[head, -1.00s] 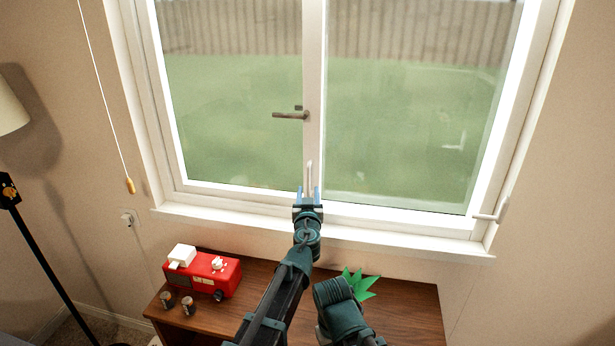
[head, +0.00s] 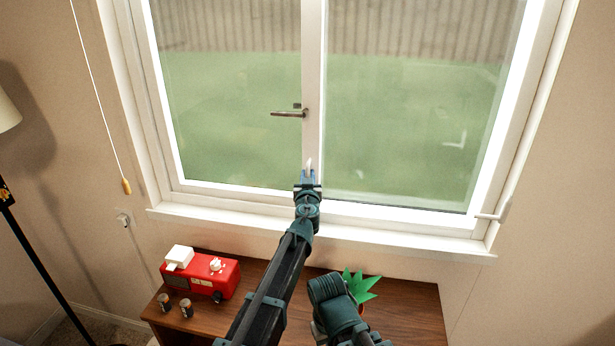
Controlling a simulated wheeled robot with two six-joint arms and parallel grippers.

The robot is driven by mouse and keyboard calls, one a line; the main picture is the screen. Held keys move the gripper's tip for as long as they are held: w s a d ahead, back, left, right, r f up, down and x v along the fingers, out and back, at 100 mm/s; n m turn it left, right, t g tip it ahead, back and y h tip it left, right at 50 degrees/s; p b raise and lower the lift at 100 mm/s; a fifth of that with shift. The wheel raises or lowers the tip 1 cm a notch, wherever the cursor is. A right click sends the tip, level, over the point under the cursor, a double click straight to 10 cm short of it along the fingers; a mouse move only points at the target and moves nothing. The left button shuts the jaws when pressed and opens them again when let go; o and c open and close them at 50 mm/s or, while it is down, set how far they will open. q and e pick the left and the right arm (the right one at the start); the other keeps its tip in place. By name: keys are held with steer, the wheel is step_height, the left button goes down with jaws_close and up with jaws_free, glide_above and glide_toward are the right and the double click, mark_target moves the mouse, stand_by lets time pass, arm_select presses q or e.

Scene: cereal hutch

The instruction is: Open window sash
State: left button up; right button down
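The window has a left sash (head: 230,120) and a right pane (head: 412,125), with green lawn and a fence behind the glass. A dark metal handle (head: 288,113) sits on the middle stile and points left, roughly level. My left gripper (head: 308,168) is in front of the lower middle stile, below the handle and apart from it in the picture. Its pale fingertips point up; I cannot tell whether they are open or shut. My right arm shows at the bottom middle, but its gripper is not visible.
A wooden cabinet (head: 405,310) stands under the sill (head: 400,236). On it are a red toy vehicle (head: 215,278), two small cans (head: 186,308) and a green plant (head: 358,287). A pull cord (head: 100,100) hangs left of the window. A lamp (head: 8,113) stands at far left.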

arm_select(q)
jaws_close()
stand_by(1.1)
